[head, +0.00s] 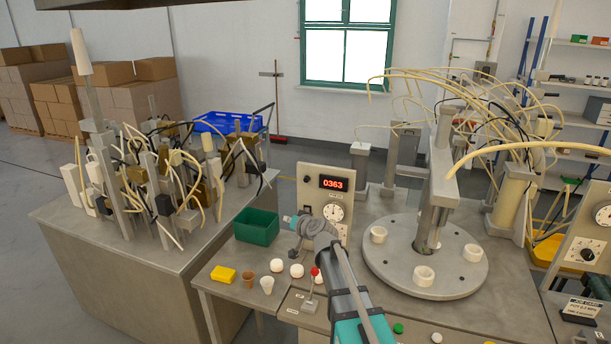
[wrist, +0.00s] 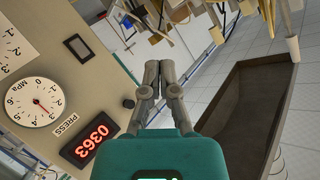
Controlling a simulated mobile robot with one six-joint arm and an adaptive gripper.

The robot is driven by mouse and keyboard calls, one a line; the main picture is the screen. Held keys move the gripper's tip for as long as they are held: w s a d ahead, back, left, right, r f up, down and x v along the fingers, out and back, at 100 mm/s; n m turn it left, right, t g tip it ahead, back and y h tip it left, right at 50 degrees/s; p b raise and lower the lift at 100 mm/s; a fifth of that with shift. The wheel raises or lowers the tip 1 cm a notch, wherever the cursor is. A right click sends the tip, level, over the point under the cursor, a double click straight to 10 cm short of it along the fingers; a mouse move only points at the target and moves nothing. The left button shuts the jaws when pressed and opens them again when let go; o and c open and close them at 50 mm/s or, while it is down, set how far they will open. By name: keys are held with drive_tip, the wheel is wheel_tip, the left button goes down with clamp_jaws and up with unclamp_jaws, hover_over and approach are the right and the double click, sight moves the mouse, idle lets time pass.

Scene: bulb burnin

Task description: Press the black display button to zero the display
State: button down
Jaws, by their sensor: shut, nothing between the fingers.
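The grey panel (head: 311,236) stands upright on the bench and carries a red-lit display (head: 333,183) reading 0363. The display also shows in the wrist view (wrist: 89,135). A small round black button (wrist: 128,103) is on the panel face beside the display, close to my fingers in the picture; it shows as a small dark dot in the head view (head: 306,179). My gripper (wrist: 159,64) is shut and empty. In the head view, my gripper (head: 288,219) is in front of the panel's lower left, below the button's height. I cannot see contact with the button.
The panel also has a pressure dial (wrist: 35,102) and a black switch (wrist: 78,47). A green bin (head: 257,228) stands left of the panel. A lever with a red knob (head: 314,272) stands near my arm. A round turntable (head: 425,283) is at the right.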

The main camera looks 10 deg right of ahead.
sight(306, 180)
drive_tip(key=w+d+r+m+t+h+p, duration=0.1)
drive_tip(key=w+d+r+m+t, duration=0.1)
drive_tip(key=w+r, duration=0.3)
drive_tip(key=shift+d+r+m+t+h+p, duration=0.3)
drive_tip(key=shift+r+t, duration=0.05)
drive_tip(key=shift+t, duration=0.05)
drive_tip(key=w+d, duration=0.4)
drive_tip(key=w, duration=0.3)
drive_tip(key=shift+w+d, duration=0.2)
drive_tip(key=shift+w, duration=0.1)
drive_tip(key=shift+w, duration=0.1)
idle(1.7)
drive_tip(key=shift+w+d, duration=0.2)
drive_tip(key=shift+w, duration=0.05)
drive_tip(key=shift+w+d, duration=0.2)
drive_tip(key=shift+w, duration=0.25)
idle(1.2)
drive_tip(key=shift+s, duration=0.1)
drive_tip(key=shift+s+a, duration=0.4)
drive_tip(key=shift+s, duration=0.3)
